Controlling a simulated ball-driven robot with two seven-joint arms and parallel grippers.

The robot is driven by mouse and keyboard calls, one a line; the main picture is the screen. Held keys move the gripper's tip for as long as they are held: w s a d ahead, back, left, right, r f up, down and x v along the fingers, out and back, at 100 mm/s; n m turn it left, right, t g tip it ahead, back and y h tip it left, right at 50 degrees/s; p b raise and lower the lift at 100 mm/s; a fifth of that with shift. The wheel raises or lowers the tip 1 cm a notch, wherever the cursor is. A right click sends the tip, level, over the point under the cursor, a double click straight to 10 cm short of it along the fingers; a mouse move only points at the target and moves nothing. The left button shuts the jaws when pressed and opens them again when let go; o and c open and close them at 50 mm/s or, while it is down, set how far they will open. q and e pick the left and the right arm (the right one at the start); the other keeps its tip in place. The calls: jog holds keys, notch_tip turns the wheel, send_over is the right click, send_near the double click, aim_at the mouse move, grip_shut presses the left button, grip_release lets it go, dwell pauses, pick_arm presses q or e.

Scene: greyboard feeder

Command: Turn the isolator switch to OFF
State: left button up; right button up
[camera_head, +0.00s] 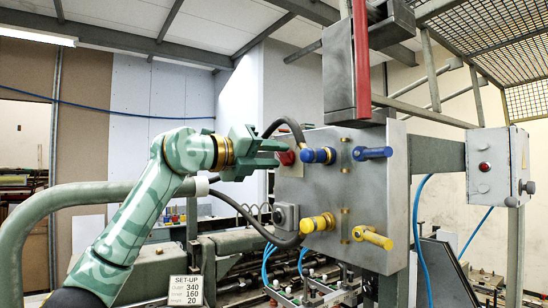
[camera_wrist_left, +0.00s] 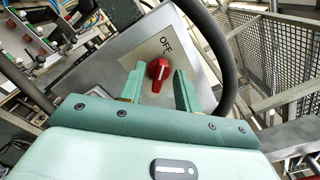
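The isolator switch is a red rotary knob (camera_wrist_left: 159,70) with a white line on a pale plate, below the letters OFF (camera_wrist_left: 166,45) in the left wrist view. In the head view the red knob (camera_head: 287,158) shows on the left side of the grey box (camera_head: 335,200). My left gripper (camera_wrist_left: 158,85) is open, with a finger on each side of the knob in the picture. Its tips (camera_head: 283,153) are close to the knob in the head view; contact cannot be told. My right gripper is not in view.
Blue handles (camera_head: 373,153) and yellow handles (camera_head: 372,237) stick out of the box front. A black hose (camera_head: 290,124) curves close to my left gripper. A small control box (camera_head: 497,167) stands at the right. A mesh guard (camera_wrist_left: 280,55) is at the right in the wrist view.

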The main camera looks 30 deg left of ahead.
pick_arm(q)
jog(key=b+v, duration=0.3)
jog(key=v, duration=1.2)
jog(key=shift+s+a+b, duration=0.2)
jog(key=shift+s+b, duration=0.15)
jog(key=shift+f, duration=0.1)
